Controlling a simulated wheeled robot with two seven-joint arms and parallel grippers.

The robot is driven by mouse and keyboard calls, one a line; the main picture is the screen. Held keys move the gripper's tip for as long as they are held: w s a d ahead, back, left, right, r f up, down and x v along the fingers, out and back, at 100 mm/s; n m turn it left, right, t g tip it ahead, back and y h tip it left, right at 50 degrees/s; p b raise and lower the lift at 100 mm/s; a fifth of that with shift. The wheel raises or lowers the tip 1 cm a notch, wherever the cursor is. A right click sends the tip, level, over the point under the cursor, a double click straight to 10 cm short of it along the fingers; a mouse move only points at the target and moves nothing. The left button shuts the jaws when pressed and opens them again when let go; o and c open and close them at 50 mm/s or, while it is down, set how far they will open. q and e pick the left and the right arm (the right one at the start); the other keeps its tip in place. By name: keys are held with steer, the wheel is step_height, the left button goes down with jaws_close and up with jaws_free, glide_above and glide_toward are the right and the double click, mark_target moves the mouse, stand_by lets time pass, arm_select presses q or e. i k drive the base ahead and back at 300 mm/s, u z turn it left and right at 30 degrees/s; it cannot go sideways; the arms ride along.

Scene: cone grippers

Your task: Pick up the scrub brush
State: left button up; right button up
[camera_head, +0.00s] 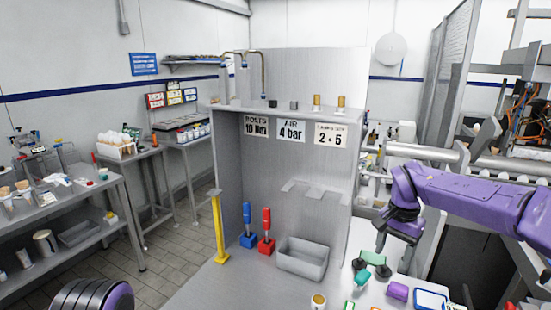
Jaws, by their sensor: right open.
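My right arm comes in from the right, and my right gripper (371,267) points down over the right part of the grey bench. I cannot tell whether this is the scrub brush; no brush is clearly recognisable at this size, and the gripper hides part of the bench there. My left gripper is out of view; only a dark and purple part of my left arm shows at the bottom left.
A purple item (397,291) and a blue-edged tray (430,299) lie right of the gripper. A grey bin (303,261), red tool (266,232) and blue tool (248,227) stand to its left by the grey panel. A cup (318,301) stands at the front. The bench's front left is clear.

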mark_target(363, 278)
steer(key=k, duration=1)
